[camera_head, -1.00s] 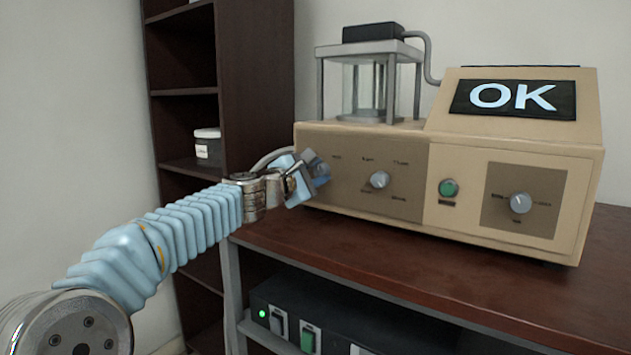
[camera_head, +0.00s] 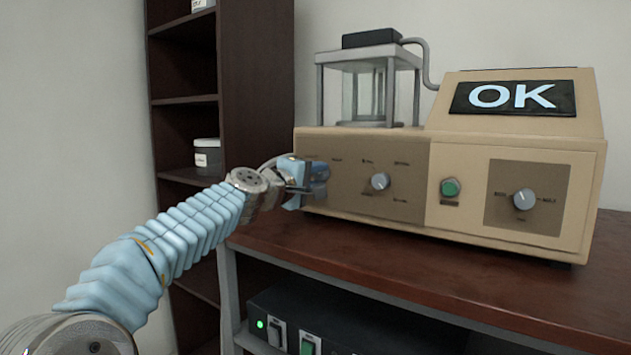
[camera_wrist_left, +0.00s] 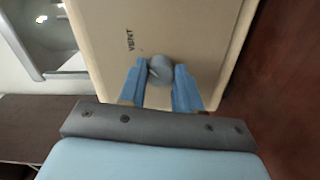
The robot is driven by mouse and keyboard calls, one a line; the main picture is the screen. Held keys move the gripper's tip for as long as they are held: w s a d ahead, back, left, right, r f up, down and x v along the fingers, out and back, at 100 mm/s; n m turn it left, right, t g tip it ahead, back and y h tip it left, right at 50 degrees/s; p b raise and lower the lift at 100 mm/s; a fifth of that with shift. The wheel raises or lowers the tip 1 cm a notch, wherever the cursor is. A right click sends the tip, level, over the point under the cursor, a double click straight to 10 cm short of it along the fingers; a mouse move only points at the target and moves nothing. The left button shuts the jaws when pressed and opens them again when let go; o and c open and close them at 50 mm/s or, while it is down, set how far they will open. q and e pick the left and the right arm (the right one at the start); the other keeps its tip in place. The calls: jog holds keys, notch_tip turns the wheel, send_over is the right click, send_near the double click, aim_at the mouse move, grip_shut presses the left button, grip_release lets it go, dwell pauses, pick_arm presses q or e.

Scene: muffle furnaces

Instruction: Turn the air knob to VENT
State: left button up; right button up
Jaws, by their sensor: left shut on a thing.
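The beige furnace unit (camera_head: 440,214) stands on the dark red-brown bench. In the left wrist view a grey round air knob (camera_wrist_left: 163,68) sits on the beige panel between my blue fingers, with the printed word VENT (camera_wrist_left: 130,40) beyond it, up and to the left. My left gripper (camera_wrist_left: 163,84) is shut on this knob. In the head view my left gripper (camera_head: 318,178) is at the left end of the unit's front panel, and it hides the air knob. I cannot make out where the knob's pointer aims. My right gripper is in neither view.
The front also has a middle knob (camera_head: 380,181), a green button (camera_head: 450,187) and a right knob (camera_head: 525,199). A display (camera_head: 513,97) reads OK. A glass chamber (camera_head: 369,90) stands on top. A dark shelf (camera_head: 255,80) rises behind my arm. A switch box (camera_head: 340,322) sits below.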

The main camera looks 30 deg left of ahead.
pick_arm(q)
jog(key=shift+d+f, duration=0.1)
jog(key=shift+f, duration=0.05)
dwell(0.4)
jog(key=o, duration=1)
jog(key=shift+o, duration=0.2)
jog(key=s+a+b, duration=0.1)
jog(key=s+b, duration=0.1)
jog(key=s, duration=1.1)
jog(key=shift+s, duration=0.4)
jog(key=shift+a, duration=0.1)
